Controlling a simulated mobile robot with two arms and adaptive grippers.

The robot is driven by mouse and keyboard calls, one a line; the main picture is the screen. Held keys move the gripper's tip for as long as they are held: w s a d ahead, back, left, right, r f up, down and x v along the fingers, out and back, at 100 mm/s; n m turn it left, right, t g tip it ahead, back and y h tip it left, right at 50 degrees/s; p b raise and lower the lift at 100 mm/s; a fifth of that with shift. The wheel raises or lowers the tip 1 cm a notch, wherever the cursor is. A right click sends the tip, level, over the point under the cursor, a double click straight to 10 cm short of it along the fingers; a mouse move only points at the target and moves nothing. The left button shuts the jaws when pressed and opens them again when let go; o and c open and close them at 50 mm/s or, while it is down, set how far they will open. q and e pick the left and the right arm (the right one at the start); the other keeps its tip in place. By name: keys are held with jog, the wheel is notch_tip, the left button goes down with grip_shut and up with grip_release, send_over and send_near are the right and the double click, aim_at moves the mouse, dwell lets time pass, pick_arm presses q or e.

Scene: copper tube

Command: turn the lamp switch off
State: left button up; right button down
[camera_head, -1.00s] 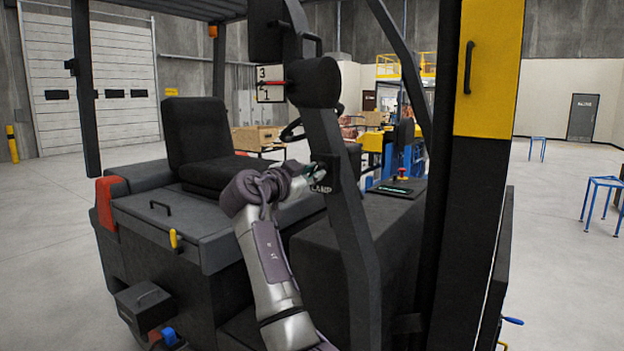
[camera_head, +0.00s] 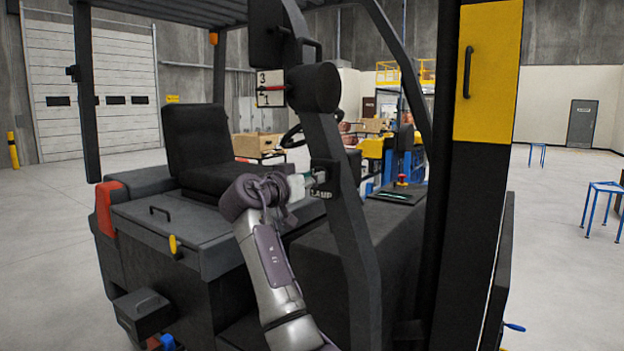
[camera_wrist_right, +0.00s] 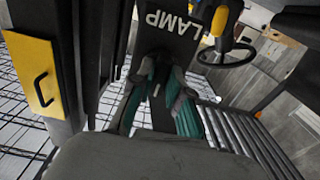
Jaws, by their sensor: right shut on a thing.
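The lamp switch box (camera_head: 323,174) is a small dark box on the black pillar of the forklift, with a white "LAMP" label below it. In the right wrist view the dark LAMP plate (camera_wrist_right: 172,40) fills the upper middle. My right gripper (camera_wrist_right: 160,88) has its teal-padded fingers closed around a small dark switch lever (camera_wrist_right: 157,88) in front of the plate. The lever is mostly hidden by the fingers, and its setting cannot be read. In the head view my right gripper (camera_head: 307,184) reaches the box from the left. My left gripper is in neither view.
The forklift's seat (camera_head: 198,145) is left of my right arm, and the steering wheel (camera_head: 295,135) is behind the pillar (camera_head: 350,230). A yellow and black mast (camera_head: 487,75) stands at the right. Open floor lies at far left and right.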

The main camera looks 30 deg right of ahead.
dwell(0.3)
jog(key=c, duration=1.1)
grip_release()
jog(key=v, duration=1.2)
